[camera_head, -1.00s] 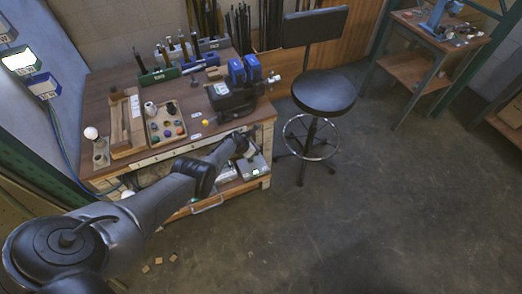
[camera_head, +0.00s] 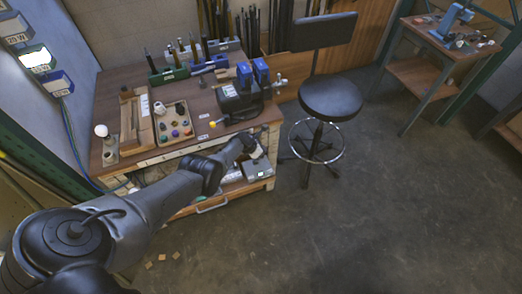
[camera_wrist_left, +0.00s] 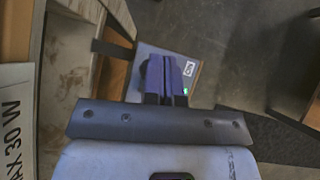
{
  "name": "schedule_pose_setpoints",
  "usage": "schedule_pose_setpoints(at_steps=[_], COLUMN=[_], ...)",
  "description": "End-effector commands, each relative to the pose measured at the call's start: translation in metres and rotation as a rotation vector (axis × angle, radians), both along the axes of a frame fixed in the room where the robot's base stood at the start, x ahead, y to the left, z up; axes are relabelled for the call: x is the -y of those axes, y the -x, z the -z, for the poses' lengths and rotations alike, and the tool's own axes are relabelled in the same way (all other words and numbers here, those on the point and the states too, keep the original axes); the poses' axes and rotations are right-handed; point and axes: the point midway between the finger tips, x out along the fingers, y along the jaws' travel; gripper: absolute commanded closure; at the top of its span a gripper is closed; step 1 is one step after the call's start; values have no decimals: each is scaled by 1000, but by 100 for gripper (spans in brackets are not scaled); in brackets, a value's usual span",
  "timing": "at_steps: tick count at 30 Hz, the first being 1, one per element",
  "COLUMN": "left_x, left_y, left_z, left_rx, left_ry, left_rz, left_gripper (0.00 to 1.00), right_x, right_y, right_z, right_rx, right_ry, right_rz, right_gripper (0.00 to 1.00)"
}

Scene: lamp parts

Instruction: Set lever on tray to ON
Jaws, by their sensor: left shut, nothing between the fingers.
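A low pulled-out tray (camera_head: 229,198) with a handle sits under the workbench. At its right end is a grey box (camera_head: 258,171) with a lit green lamp. In the left wrist view the grey box (camera_wrist_left: 203,75) shows a white label and a green light beside the fingers. My left gripper (camera_head: 257,151) is over the box in the head view. In the left wrist view its fingers (camera_wrist_left: 169,72) are together and empty, in front of the box. Whether they touch it I cannot tell. The lever is not clearly visible; the fingers may cover it. My right gripper is not in view.
The workbench top (camera_head: 190,100) above the tray carries a parts tray (camera_head: 160,126), a black device (camera_head: 238,97) and tool racks. A black stool (camera_head: 331,98) stands right of the bench.

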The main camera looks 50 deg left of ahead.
Motion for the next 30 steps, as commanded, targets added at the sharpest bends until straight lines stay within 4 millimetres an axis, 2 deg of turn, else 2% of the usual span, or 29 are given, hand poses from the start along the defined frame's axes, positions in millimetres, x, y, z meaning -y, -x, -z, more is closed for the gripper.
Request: schedule_pose_setpoints(at_steps=[1,15,21,30], left_x=[1,8,10,10], left_y=[-1,-8,-10,-10], left_z=[-12,-74,-83,-83], left_rx=[1,2,2,2], left_ry=[0,-1,-1,-1], left_rz=[0,-2,-3,-3], left_gripper=[100,100,100,100], right_x=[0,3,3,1], right_y=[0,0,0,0], right_z=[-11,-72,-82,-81], right_rx=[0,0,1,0], right_ry=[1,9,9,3], right_rz=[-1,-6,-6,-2], right_gripper=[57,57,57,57])
